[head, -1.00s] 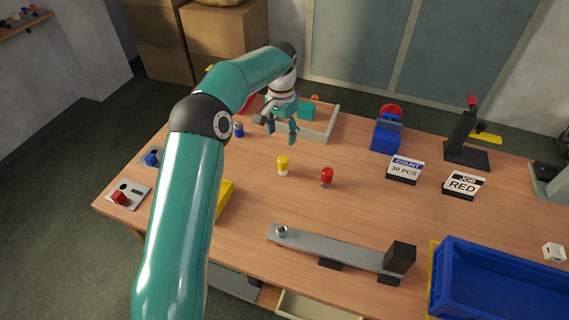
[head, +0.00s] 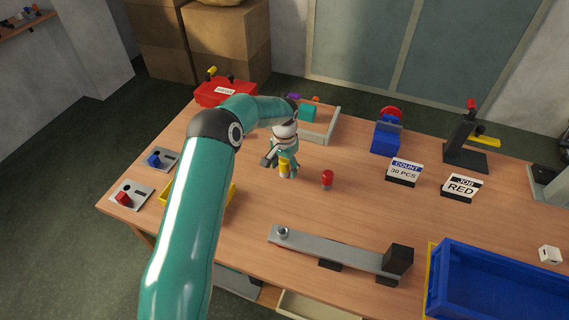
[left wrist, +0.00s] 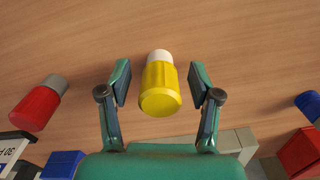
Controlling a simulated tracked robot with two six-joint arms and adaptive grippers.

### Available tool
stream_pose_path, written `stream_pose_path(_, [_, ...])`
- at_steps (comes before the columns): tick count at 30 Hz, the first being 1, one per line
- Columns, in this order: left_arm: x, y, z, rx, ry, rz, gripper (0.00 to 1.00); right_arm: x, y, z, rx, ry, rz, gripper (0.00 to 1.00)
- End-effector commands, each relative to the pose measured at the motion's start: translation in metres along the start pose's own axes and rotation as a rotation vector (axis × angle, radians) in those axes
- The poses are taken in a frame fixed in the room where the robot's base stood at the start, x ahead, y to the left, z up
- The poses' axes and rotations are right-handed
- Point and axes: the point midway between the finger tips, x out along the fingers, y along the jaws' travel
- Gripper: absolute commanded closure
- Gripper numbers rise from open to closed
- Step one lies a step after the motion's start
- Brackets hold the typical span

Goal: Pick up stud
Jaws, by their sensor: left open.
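A small yellow-and-white cylinder (head: 284,172) stands on the wooden table; in the left wrist view it is the yellow piece with a white end (left wrist: 160,88). My left gripper (head: 288,167) is down at it, open, with one finger on each side and visible gaps between. A small metal round piece (head: 283,232) sits at the left end of a grey bar. I cannot tell which of these is the stud. My right gripper is out of view.
The grey bar (head: 330,252) lies in front, beside a blue bin (head: 485,290). COUNT (head: 405,170) and JOB RED (head: 461,187) signs stand right. A red toolbox (head: 222,94) is at back left.

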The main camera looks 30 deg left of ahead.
Motion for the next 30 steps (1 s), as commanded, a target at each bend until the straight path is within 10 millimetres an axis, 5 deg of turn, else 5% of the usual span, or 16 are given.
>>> stream_pose_path(7, [0.0026,0.0000,-0.0002,0.000,0.001,0.000,0.37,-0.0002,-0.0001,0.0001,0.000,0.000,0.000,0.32])
stream_pose_path(18, [0.0021,0.0002,-0.0004,0.000,0.001,0.000,0.98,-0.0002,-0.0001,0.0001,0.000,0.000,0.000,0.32])
stream_pose_path(30, [-0.0033,0.0005,-0.0011,0.001,0.002,-0.001,1.00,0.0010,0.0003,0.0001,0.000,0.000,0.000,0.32])
